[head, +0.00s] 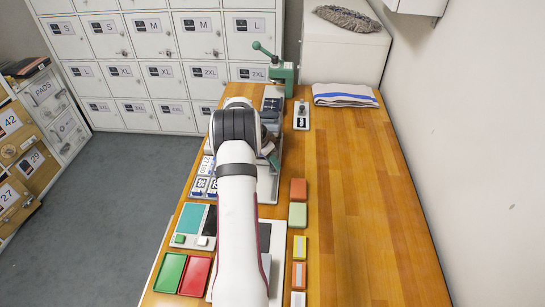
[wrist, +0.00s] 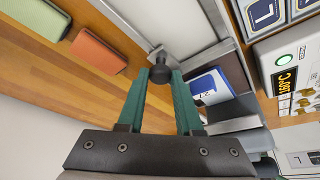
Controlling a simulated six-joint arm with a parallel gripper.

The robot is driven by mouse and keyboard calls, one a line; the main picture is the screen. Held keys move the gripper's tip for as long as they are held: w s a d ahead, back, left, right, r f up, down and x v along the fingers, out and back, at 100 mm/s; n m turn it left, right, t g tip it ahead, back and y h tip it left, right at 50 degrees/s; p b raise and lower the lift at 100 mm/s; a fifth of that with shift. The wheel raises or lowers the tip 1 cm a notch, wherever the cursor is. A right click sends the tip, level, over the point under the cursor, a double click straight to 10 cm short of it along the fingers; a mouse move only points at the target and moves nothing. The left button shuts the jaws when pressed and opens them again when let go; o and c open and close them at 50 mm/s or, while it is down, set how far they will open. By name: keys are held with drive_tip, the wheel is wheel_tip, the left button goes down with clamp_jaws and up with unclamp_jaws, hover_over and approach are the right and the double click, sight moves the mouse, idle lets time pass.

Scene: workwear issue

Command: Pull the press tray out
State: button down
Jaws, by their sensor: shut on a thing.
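My gripper (wrist: 160,82) has two teal fingers, which are closed on a dark round knob (wrist: 160,73) in the wrist view. The knob joins by a short stem to a pale metal edge (wrist: 205,53), which looks like the front of the press tray. A blue and white piece (wrist: 209,86) lies beside it. The press's white panel (wrist: 285,75) shows a lit 160°C display and a green light. In the head view my arm covers the knob and most of the press; a teal finger (head: 273,159) shows beside the arm.
An orange block (wrist: 98,52) and a green block (wrist: 35,17) lie near the gripper on the wooden bench (head: 350,200). A green lever tool (head: 281,72) and a folded towel (head: 344,95) stand at the far end. The bench's right side is clear.

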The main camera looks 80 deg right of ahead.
drive_tip(key=a, duration=1)
drive_tip(key=shift+a+r, duration=0.1)
drive_tip(key=shift+a, duration=0.1)
drive_tip(key=c, duration=0.9)
unclamp_jaws()
drive_tip(key=shift+o, duration=0.2)
drive_tip(key=v, duration=1.5)
drive_tip(key=shift+w+r, duration=0.15)
drive_tip(key=shift+r, duration=0.2)
drive_tip(key=shift+a, duration=0.1)
